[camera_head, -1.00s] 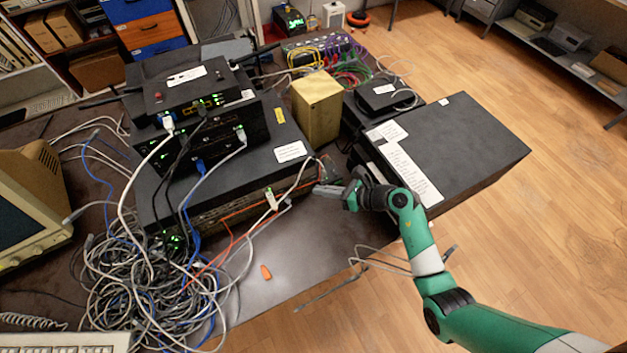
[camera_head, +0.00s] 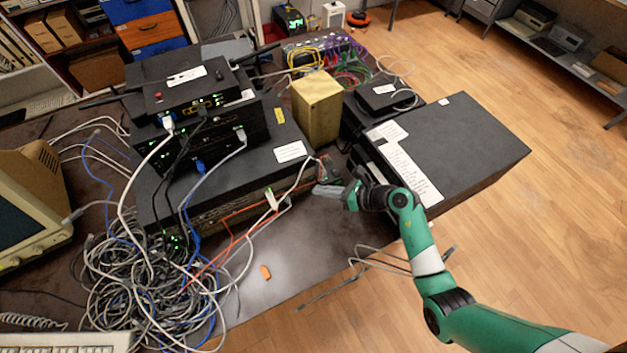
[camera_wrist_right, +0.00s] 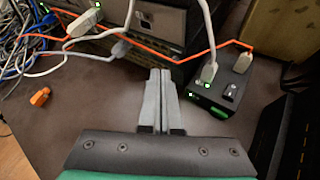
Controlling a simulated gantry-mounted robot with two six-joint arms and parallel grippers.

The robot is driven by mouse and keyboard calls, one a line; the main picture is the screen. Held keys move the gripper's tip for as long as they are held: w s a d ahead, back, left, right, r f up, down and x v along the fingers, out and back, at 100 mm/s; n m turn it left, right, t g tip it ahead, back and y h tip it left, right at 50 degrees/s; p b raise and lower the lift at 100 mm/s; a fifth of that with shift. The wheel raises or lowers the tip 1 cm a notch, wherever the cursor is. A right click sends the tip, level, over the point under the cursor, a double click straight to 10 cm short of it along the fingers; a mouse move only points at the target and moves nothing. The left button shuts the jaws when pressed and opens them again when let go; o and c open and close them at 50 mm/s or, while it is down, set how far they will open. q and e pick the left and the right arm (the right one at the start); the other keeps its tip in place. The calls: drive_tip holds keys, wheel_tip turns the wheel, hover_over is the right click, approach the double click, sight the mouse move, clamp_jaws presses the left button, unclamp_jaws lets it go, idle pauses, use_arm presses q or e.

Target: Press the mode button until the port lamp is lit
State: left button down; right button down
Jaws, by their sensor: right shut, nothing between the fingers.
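A small black box (camera_wrist_right: 222,88) sits on the table right of my fingers in the wrist view, with a white plug and an orange cable's pale plug in its top. Small green lights show by the plugs. A pale square with a dark mark (camera_wrist_right: 229,90) is on its top face; I cannot tell if this is the mode button. A green patch (camera_wrist_right: 218,112) is on its near edge. In the head view the box (camera_head: 328,170) is partly hidden beyond my right gripper (camera_head: 318,190). That gripper is shut and empty; its fingertips (camera_wrist_right: 160,73) are left of the box, apart from it in the picture.
A stack of black network units (camera_head: 195,130) with green lights stands left, tangled cables (camera_head: 150,285) in front. A large black case (camera_head: 455,145) is at right, a tan box (camera_head: 317,108) behind. An orange piece (camera_head: 265,272) lies on the otherwise fairly clear front table.

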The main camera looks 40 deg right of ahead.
drive_tip(key=shift+w+d, duration=0.15)
drive_tip(key=shift+w, duration=0.3)
drive_tip(key=shift+w+d, duration=0.1)
drive_tip(key=shift+w, duration=0.2)
idle(0.6)
drive_tip(key=shift+s+r+p, duration=0.15)
drive_tip(key=shift+s+p, duration=0.35)
drive_tip(key=shift+p, duration=0.2)
drive_tip(key=shift+s+a, duration=0.25)
